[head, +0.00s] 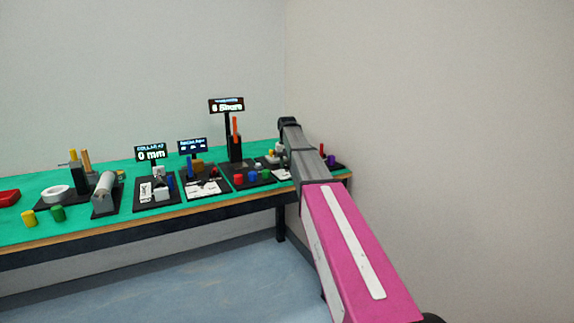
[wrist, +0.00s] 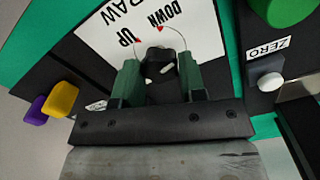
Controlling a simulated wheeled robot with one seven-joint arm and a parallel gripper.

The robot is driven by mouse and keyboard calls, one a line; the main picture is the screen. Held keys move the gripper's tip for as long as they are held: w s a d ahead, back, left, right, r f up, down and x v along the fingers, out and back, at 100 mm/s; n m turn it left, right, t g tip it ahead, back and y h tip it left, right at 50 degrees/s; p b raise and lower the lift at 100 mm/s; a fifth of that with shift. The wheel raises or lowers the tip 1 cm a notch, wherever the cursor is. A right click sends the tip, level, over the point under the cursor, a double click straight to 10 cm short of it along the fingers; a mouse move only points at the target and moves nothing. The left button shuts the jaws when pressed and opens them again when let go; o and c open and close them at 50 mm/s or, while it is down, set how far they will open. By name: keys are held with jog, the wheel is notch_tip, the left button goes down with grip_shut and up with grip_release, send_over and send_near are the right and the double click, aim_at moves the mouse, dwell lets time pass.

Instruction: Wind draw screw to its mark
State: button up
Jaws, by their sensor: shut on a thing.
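The draw screw's black head (wrist: 158,62) shows in the wrist view in front of a white card (wrist: 110,35) lettered "RAW", "UP" and "DOWN", with thin curved arrows ending in red tips. My gripper (wrist: 160,78) has its two green fingers on either side of the dark head and is shut on it. Part of the head is hidden by the fingers and the gripper body. In the head view my arm reaches over the right end of the bench and hides this station. I see no readable mark for the screw.
Yellow (wrist: 61,98) and purple (wrist: 35,110) knobs lie left. The green bench (head: 100,225) holds several stations, with displays including "0 mm" (head: 151,155). A wall stands close on the right.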

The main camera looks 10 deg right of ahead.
aim_at(287, 165)
jog(key=o, duration=0.9)
jog(key=shift+o, duration=0.2)
jog(key=shift+r, duration=0.1)
notch_tip(287, 165, up, 11)
jog(key=shift+f, duration=0.2)
